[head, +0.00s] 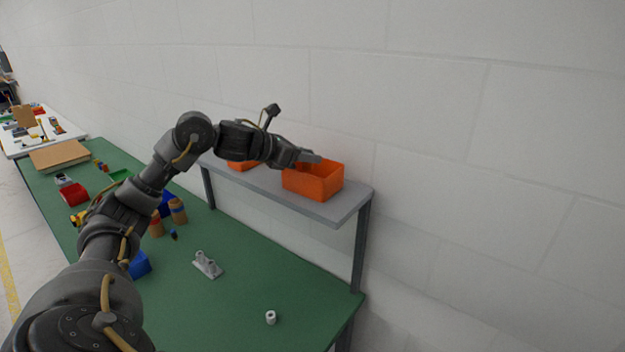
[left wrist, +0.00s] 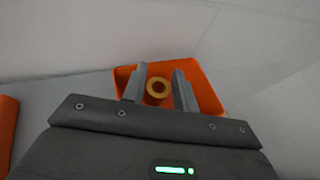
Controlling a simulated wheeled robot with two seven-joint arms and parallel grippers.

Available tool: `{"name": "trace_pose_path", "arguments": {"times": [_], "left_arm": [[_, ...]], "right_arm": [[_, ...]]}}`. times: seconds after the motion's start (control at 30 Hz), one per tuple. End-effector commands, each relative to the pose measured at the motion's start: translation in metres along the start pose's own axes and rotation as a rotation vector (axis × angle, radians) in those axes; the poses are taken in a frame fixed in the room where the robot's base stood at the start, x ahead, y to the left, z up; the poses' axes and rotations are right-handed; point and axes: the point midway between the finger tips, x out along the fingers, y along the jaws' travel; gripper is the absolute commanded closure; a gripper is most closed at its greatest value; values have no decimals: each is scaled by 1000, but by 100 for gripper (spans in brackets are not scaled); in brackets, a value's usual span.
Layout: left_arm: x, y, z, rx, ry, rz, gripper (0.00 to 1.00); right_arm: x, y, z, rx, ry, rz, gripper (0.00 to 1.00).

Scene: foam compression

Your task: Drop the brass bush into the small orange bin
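My left gripper (head: 315,158) is at the orange bin (head: 313,184) on the raised grey shelf, with its fingertips over the bin's opening. In the left wrist view, the brass bush (left wrist: 147,91) is a yellow ring between the two fingers (left wrist: 159,88). It spans the gap and appears gripped on both sides. The orange bin (left wrist: 206,96) lies behind and below it in that view. The bush cannot be made out in the head view. My right gripper is in neither view.
A second orange bin (head: 240,167), partly hidden by my arm, sits farther left on the grey shelf (head: 335,212). The green bench (head: 235,300) below carries a grey bracket (head: 207,264), a white cylinder (head: 270,317) and blue bins. A pale wall stands close behind the shelf.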

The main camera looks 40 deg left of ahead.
Motion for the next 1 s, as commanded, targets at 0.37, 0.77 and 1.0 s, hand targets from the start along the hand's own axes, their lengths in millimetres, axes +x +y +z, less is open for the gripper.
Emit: {"name": "trace_pose_path", "arguments": {"times": [0.37, 0.77, 1.0], "left_arm": [[0, 0, 0, 0, 1, 0, 51], [-51, 1, -6, 5, 0, 6, 51], [-92, 1, -4, 1, 1, 3, 51]], "right_arm": [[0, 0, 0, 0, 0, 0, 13], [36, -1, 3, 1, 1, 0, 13], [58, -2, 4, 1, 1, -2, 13]]}}
